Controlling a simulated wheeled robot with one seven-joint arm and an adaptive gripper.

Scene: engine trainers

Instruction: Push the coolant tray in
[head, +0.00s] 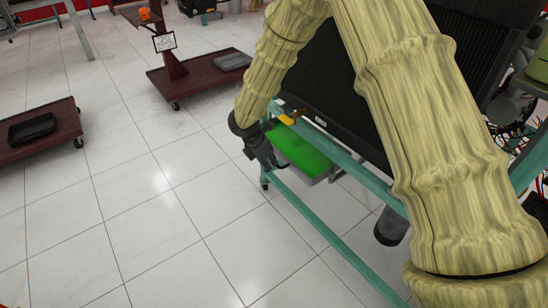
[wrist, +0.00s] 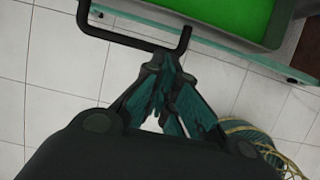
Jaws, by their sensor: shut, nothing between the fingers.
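The coolant tray (head: 321,178) is a grey tray with bright green coolant (head: 303,150), low inside the engine stand under the radiator. In the wrist view the tray's grey rim (wrist: 277,24) shows at the top right. A black bent bar (wrist: 140,40), like a handle, lies in front of its near edge. My gripper (head: 270,163) is at the left, outer side of the tray, beside the teal frame. In the wrist view my gripper (wrist: 168,62) has its fingers together and empty, just short of the bar's bent end. I cannot tell whether they touch it.
The teal stand rail (head: 320,222) runs along the near side, with the black radiator (head: 335,95) above the tray. A dark red wheeled stand (head: 190,72) and a second dark red base (head: 40,135) stand to the left. The tiled floor between is clear.

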